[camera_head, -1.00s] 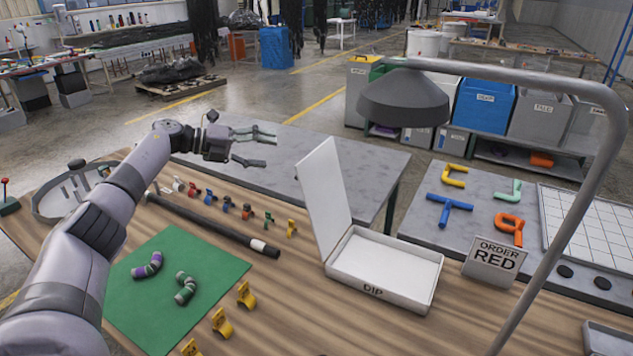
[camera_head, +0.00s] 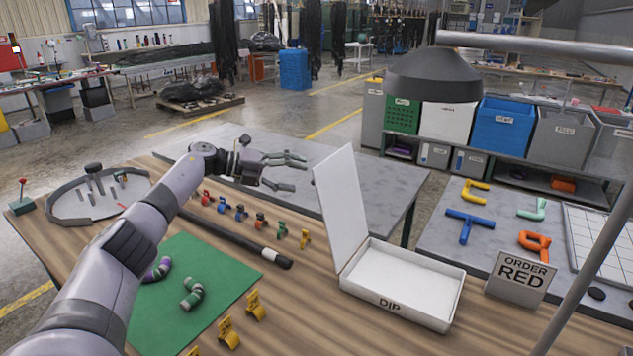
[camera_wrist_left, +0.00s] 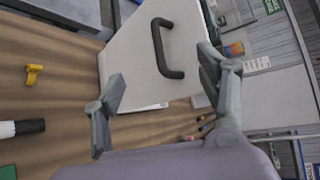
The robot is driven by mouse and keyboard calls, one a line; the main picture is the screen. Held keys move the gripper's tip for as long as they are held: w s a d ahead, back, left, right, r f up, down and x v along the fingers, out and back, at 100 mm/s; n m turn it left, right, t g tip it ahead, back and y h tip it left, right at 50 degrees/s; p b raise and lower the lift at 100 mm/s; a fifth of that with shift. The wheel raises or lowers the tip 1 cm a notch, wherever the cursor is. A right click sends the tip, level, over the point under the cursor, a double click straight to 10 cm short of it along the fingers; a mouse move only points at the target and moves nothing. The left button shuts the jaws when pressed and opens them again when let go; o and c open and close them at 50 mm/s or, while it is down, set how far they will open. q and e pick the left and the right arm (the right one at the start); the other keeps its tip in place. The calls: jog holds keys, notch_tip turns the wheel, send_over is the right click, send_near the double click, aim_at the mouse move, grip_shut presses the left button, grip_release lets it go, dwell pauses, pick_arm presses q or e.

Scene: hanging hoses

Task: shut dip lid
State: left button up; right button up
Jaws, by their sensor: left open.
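The white dip box (camera_head: 405,285), labelled DIP, stands on the wooden table. Its white lid (camera_head: 341,203) is raised, standing up and leaning back at the box's left side. My left gripper (camera_head: 283,172) is open and empty, to the left of the lid and apart from it in the head view. In the left wrist view the outer face of the lid (camera_wrist_left: 135,50) lies ahead of the fingers (camera_wrist_left: 165,95), with a black handle (camera_wrist_left: 162,48) on it. I cannot tell the exact gap between fingers and handle. My right gripper is not in view.
A black rod (camera_head: 235,240), several small coloured clips (camera_head: 260,220) and a green mat (camera_head: 210,290) lie left of the box. A grey table (camera_head: 300,150) stands behind.

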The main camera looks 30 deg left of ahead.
pick_arm(q)
jog(key=shift+b+x, duration=0.65)
jog(key=shift+x, duration=2.7)
jog(key=shift+c, duration=0.2)
